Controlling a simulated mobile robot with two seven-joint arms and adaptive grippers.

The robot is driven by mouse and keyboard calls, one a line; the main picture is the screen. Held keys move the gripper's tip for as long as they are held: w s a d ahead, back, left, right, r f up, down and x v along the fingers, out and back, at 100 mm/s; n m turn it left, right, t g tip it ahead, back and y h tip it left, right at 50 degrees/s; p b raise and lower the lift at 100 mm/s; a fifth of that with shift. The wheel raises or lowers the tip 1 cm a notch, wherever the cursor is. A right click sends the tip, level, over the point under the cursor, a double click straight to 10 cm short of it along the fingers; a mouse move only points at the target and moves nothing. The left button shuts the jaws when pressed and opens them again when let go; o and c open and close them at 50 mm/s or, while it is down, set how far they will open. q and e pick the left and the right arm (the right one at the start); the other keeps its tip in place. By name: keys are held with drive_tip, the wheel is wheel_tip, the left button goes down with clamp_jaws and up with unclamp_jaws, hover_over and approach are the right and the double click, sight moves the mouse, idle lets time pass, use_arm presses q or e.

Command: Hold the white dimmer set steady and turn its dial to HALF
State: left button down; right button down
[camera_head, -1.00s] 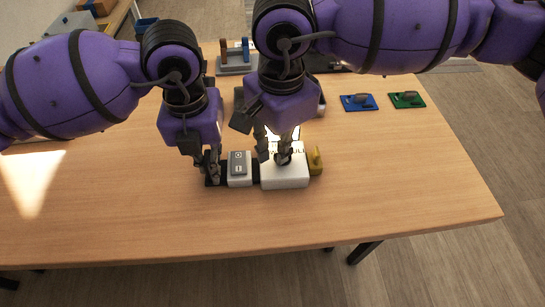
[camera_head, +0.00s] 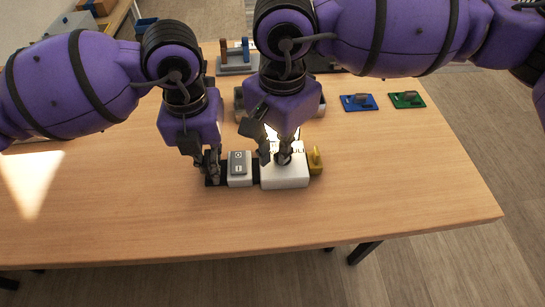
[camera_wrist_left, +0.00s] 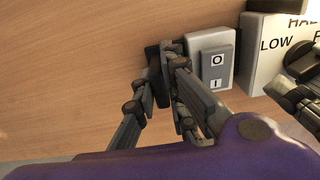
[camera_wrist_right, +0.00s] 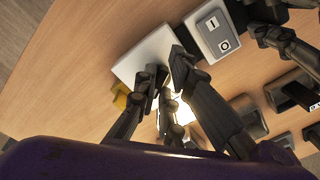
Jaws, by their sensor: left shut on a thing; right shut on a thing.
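The white dimmer box (camera_head: 285,178) sits on the table, joined by a black strip to a white block with a grey rocker switch (camera_head: 239,163). In the left wrist view the dimmer box (camera_wrist_left: 262,62) shows the word LOW and parts of two other labels. My left gripper (camera_head: 212,174) is shut on the black end piece (camera_wrist_left: 154,76) left of the rocker switch. My right gripper (camera_head: 283,157) points down onto the top of the dimmer box, shut on the dial.
A yellow piece (camera_head: 316,163) stands at the right of the dimmer box. Blue (camera_head: 358,102) and green (camera_head: 407,99) plates lie farther back right. Grey parts stand behind the grippers. The front of the wooden table (camera_head: 380,190) is clear.

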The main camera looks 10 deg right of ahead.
drive_tip(key=shift+n, duration=1)
drive_tip(key=shift+s+d+n, duration=0.1)
drive_tip(key=shift+d+n, duration=0.05)
drive_tip(key=shift+n, duration=0.85)
drive_tip(key=c, duration=1.8)
unclamp_jaws()
wheel_tip(320, 180, up, 12)
